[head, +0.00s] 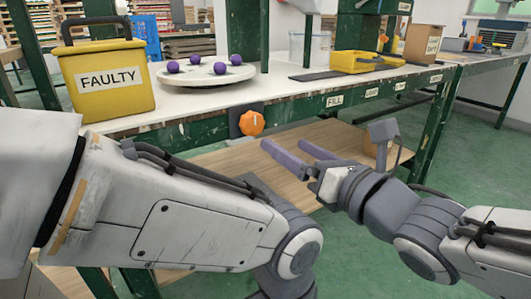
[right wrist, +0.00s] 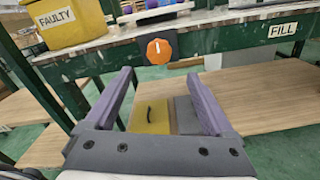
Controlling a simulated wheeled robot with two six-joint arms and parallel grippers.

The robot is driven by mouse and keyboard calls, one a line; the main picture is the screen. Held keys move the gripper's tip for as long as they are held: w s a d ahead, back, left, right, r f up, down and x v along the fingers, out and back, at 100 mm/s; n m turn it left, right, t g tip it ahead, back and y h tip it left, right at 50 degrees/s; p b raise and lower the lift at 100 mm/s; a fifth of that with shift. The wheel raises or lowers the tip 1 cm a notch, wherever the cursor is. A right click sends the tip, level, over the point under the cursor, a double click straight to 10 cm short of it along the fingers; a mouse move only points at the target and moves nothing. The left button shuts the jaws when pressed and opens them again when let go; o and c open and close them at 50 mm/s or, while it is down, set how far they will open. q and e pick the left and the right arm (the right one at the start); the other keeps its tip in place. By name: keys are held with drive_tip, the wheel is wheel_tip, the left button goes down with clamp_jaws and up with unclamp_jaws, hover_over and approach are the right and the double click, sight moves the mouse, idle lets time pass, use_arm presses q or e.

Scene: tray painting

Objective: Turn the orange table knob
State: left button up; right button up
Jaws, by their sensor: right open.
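The orange knob (head: 251,123) sits on a dark plate on the front edge of the table, below the round white tray. It also shows in the right wrist view (right wrist: 159,51), with a short pale mark on its face. My right gripper (head: 288,150) is open and empty, its purple fingers pointing toward the knob from the right and slightly below, apart from it. In the right wrist view the knob lies beyond and above the open fingers, between them. My left arm crosses the lower left of the head view; its gripper is not clearly visible.
A yellow FAULTY bin (head: 103,80) stands left on the table (head: 200,118). A round white tray (head: 195,76) with several purple balls is behind the knob. A yellow tray (head: 365,62) is further right. A wooden lower shelf (head: 235,165) lies beneath the tabletop.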

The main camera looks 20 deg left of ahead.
sight(255, 126)
drive_tip(key=b+x, duration=0.4)
drive_tip(key=x, duration=0.5)
drive_tip(key=shift+a+f, duration=0.15)
drive_tip(key=shift+w+a, duration=0.4)
drive_tip(key=shift+a, duration=0.05)
drive_tip(key=c, duration=1.4)
